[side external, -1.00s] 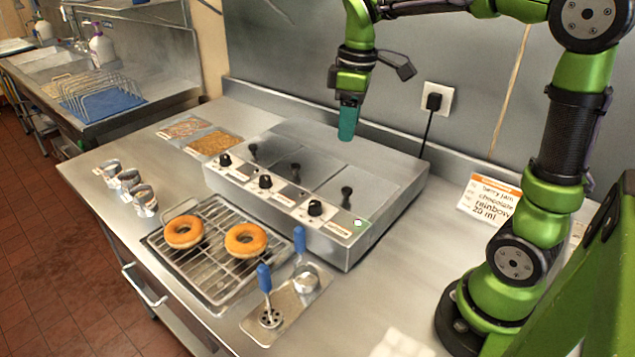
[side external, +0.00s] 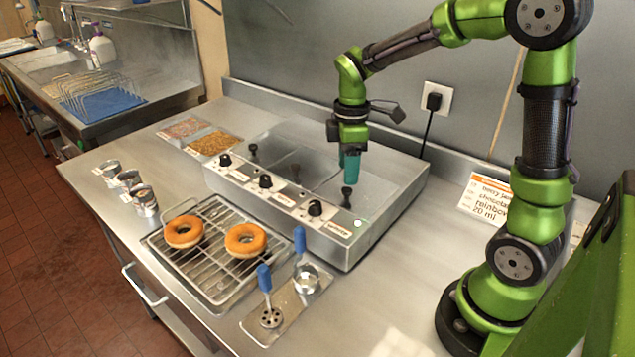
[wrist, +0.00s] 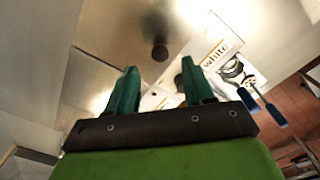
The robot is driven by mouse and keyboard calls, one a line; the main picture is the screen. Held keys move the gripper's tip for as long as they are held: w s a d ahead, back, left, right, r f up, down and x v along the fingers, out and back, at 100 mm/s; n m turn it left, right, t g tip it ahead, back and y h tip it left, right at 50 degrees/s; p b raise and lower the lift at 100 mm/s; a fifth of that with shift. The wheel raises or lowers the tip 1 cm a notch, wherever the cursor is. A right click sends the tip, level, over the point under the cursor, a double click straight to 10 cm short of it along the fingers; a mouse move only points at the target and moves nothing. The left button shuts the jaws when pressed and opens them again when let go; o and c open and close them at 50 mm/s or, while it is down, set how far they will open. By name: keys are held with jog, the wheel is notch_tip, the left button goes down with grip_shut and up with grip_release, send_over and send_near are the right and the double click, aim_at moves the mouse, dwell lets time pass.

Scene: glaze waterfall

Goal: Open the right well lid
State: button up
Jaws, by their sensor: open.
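The right well lid (side external: 373,200) is a flat metal plate on the right end of the steel three-well unit, and it lies closed. Its dark knob (side external: 347,197) stands up near the front. My gripper (side external: 349,172), with teal fingers, points down just above this knob, apart from it. In the wrist view the knob (wrist: 160,50) shows beyond and roughly between the two fingertips of my gripper (wrist: 159,65), which are spread and empty. A label reading "white" (wrist: 216,54) sits on the unit's front beside this lid.
The other two lids have knobs (side external: 295,172) (side external: 253,150). Control dials (side external: 315,208) line the unit's front. A rack (side external: 205,262) with two donuts (side external: 245,239) and a tray with blue-handled tools (side external: 265,278) lie in front. The wall socket (side external: 437,97) is behind.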

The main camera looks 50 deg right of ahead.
aim_at(347, 189)
jog(key=shift+f, duration=2.4)
grip_shut()
